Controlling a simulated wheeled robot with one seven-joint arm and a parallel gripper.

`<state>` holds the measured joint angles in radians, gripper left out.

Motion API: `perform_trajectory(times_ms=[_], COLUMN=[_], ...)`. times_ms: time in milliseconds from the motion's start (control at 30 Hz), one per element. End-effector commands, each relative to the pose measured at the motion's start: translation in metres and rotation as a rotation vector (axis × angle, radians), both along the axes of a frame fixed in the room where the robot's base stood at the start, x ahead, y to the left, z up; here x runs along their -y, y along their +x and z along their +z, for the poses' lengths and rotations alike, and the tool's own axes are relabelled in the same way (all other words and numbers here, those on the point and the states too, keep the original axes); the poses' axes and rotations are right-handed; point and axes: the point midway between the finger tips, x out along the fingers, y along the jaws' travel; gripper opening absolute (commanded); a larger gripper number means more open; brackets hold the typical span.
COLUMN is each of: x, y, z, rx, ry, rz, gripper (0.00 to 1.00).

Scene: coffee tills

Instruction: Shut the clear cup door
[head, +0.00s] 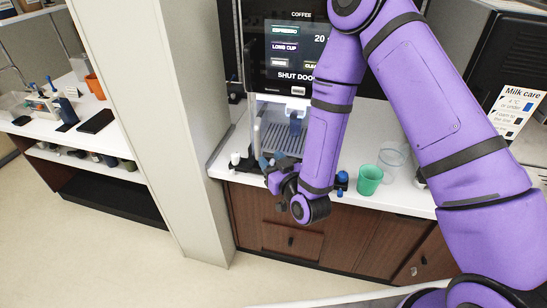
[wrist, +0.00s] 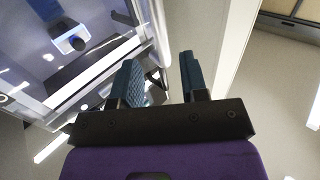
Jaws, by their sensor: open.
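The coffee machine (head: 290,45) has a lit screen whose lower line reads "SHUT DOO…", partly covered by my arm. Its lower bay is lit, with a drip grate inside. The clear cup door (head: 257,128) appears as a see-through panel standing out at the bay's left side; its exact angle is hard to tell. In the wrist view, the clear door (wrist: 108,62) fills the upper left, with a pale edge and a dark handle close to the fingers. My gripper (head: 268,162) is low in front of the bay. Its blue fingers (wrist: 160,72) are apart; contact with the handle is unclear.
A green cup (head: 369,180) and a clear glass (head: 392,158) stand on the counter right of my forearm. A small white item (head: 235,159) is at the counter's left. A tall pale wall panel (head: 150,110) stands close on the left. The floor in front is clear.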

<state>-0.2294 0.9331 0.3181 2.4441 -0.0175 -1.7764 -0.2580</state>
Motion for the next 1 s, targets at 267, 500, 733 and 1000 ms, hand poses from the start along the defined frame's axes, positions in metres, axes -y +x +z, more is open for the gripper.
perform_trajectory(times_ms=[267, 500, 733, 1000], x=[-0.010, -0.023, -0.034, -0.033], y=[0.022, 0.050, 0.072, 0.072], z=[0.001, 0.001, 0.000, 0.000], rx=[0.005, 0.002, 0.000, 0.000], ry=[0.002, 0.002, 0.001, 0.001], rz=[-0.002, -0.001, 0.000, 0.000], gripper=[0.40, 0.40, 0.36, 0.00])
